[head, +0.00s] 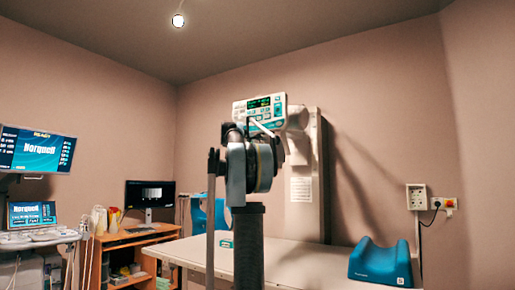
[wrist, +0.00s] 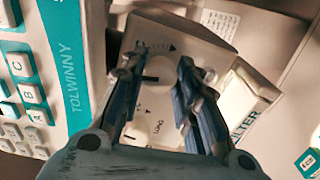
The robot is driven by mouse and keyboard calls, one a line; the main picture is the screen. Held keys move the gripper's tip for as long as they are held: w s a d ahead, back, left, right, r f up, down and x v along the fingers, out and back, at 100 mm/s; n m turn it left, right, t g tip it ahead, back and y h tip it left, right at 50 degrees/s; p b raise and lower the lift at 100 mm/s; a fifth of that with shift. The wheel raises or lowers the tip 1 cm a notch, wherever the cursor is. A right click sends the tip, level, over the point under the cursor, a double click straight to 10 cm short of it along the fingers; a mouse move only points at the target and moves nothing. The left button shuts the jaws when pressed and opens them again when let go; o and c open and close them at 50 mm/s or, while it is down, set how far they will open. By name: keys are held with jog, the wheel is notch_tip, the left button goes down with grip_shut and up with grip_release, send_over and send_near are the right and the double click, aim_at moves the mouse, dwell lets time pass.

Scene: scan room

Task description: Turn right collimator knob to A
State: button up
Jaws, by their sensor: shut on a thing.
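The collimator knob (wrist: 157,68) is a pale round dial in the upper middle of the wrist view, on a cream panel face with dark printed marks. My gripper (wrist: 160,76) has one dark finger on each side of this knob and is shut on it. The letter that the knob points to cannot be read. In the head view the control head (head: 262,108) with green displays stands at the middle, and my arm hides the knob and gripper there.
A teal-edged keypad (wrist: 25,75) marked TOLWINNY lies left of my gripper, close by. A white part marked FILTER (wrist: 245,105) is at the right. In the head view, a white table (head: 300,265) with a blue cushion (head: 380,263) lies below. Monitors stand left.

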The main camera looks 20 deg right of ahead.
jog(key=shift+n, duration=0.3)
dwell(0.4)
jog(key=o, duration=1.1)
jog(key=shift+f, duration=0.1)
jog(key=shift+a, duration=0.1)
jog(key=v, duration=1.1)
jog(key=shift+s+a+f, duration=0.15)
jog(key=shift+s+a, duration=0.1)
jog(key=shift+a, duration=0.05)
